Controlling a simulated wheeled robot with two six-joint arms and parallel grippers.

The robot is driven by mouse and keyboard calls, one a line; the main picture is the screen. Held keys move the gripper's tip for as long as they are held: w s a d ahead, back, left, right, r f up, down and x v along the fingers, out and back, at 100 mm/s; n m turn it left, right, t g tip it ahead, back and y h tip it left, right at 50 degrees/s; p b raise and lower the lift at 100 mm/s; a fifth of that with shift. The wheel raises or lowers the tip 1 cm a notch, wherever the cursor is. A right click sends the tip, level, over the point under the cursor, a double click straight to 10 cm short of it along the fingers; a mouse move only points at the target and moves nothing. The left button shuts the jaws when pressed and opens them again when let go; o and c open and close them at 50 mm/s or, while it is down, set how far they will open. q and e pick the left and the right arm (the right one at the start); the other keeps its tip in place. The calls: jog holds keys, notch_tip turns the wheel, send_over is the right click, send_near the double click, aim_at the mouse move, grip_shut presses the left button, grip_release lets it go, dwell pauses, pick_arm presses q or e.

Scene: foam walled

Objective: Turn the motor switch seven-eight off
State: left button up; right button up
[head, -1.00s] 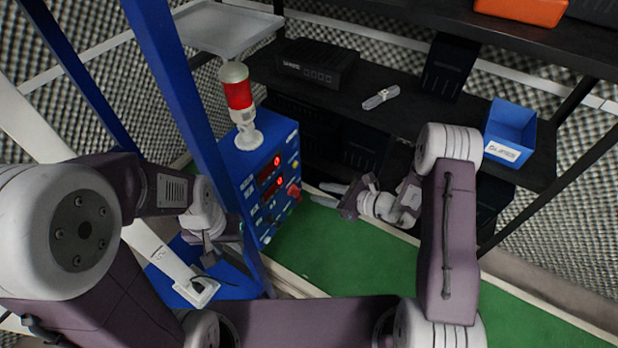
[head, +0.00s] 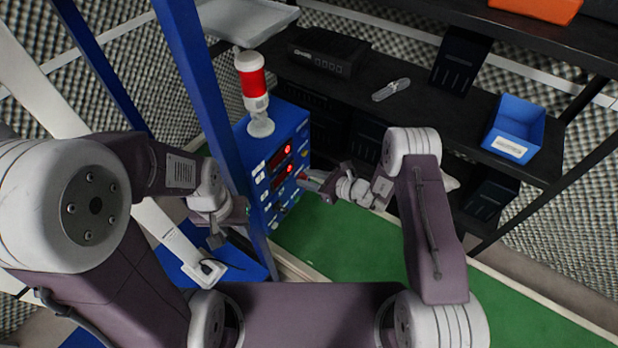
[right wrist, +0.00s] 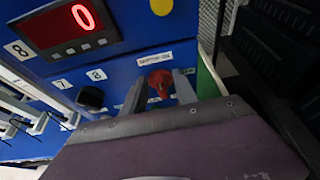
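The blue control panel (head: 283,148) stands left of centre in the head view. In the right wrist view, a black knob (right wrist: 92,97) sits below labels 7 and 8. A red knob (right wrist: 160,82) is to its right, under a white text label. My right gripper (head: 312,182) is at the panel's front. In the right wrist view its fingers (right wrist: 160,93) are apart, one on each side of the red knob; contact cannot be told. The black knob is outside the fingers, to their left. My left gripper (head: 222,232) hangs left of the panel beside a blue post; its fingers are unclear.
A red display (right wrist: 72,22) reads 0 above the knobs. A red-and-white signal lamp (head: 254,85) stands on the panel. A dark shelf (head: 420,110) behind holds a black box (head: 327,52) and a blue bin (head: 514,128).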

aim_at(301, 175)
grip_shut()
jog(key=shift+w+d+f+m+g+y+b, duration=0.3)
jog(key=shift+m+g+y+b, duration=0.6)
jog(key=shift+m+b, duration=1.3)
jog(key=shift+w+d+f+m+g+y+b, duration=0.1)
jog(key=shift+w+f+m+g+y+b, duration=0.35)
jog(key=shift+m+y+b, duration=1.3)
jog(key=shift+w+d+f+m+g+y+b, duration=0.25)
jog(key=shift+m+g+y+b, duration=0.4)
jog(key=shift+m+b, duration=2)
grip_release()
